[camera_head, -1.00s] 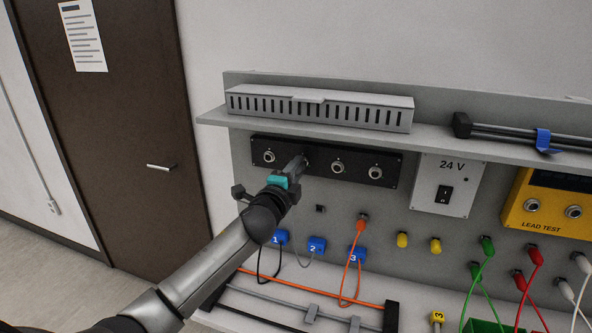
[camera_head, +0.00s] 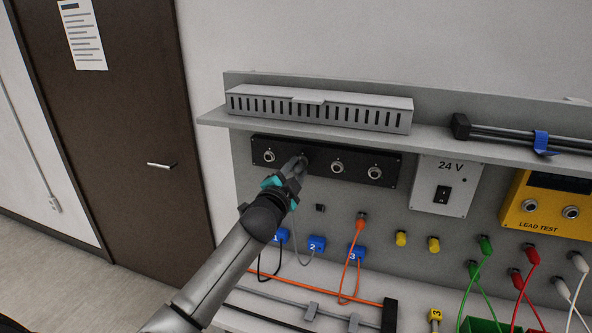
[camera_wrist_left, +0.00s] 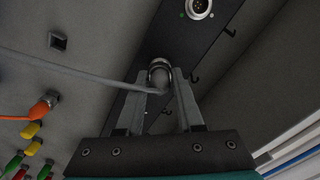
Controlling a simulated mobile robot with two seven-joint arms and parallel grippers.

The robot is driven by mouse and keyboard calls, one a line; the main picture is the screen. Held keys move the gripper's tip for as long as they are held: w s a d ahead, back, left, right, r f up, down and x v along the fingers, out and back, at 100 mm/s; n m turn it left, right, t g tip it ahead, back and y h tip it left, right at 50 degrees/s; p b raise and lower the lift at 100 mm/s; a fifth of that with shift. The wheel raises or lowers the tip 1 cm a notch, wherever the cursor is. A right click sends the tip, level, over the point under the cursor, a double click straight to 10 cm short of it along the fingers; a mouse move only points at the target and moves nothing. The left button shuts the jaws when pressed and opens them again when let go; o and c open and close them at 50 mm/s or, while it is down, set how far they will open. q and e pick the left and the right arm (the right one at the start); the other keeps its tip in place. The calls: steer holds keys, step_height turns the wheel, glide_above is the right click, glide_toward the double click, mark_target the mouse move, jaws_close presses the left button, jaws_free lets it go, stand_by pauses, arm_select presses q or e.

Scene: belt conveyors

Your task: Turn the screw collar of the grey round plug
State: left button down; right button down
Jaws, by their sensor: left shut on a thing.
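The grey round plug (camera_wrist_left: 160,76) sits at a socket of the black panel (camera_wrist_left: 168,32), with its grey cable (camera_wrist_left: 85,80) running off to the left in the left wrist view. My left gripper (camera_wrist_left: 161,90) is shut on the plug, one finger on each side of its round collar. In the head view my left gripper (camera_head: 302,161) reaches the black panel (camera_head: 322,172) between the first and third sockets and hides most of the plug. How far the collar is turned cannot be told. My right gripper is not in view.
Bare sockets (camera_head: 337,167) flank the gripper on the panel. A shelf with a slotted grey cover (camera_head: 320,112) overhangs it. Below are blue numbered blocks (camera_head: 316,244) with cables, and a 24 V switch box (camera_head: 444,188) stands to the right.

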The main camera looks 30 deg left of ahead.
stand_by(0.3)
arm_select(q)
steer(key=c, duration=0.5)
jaws_free()
steer(key=b+v, duration=0.1)
steer(key=v, duration=1.4)
steer(key=shift+s, duration=0.15)
steer(key=shift+d, duration=0.1)
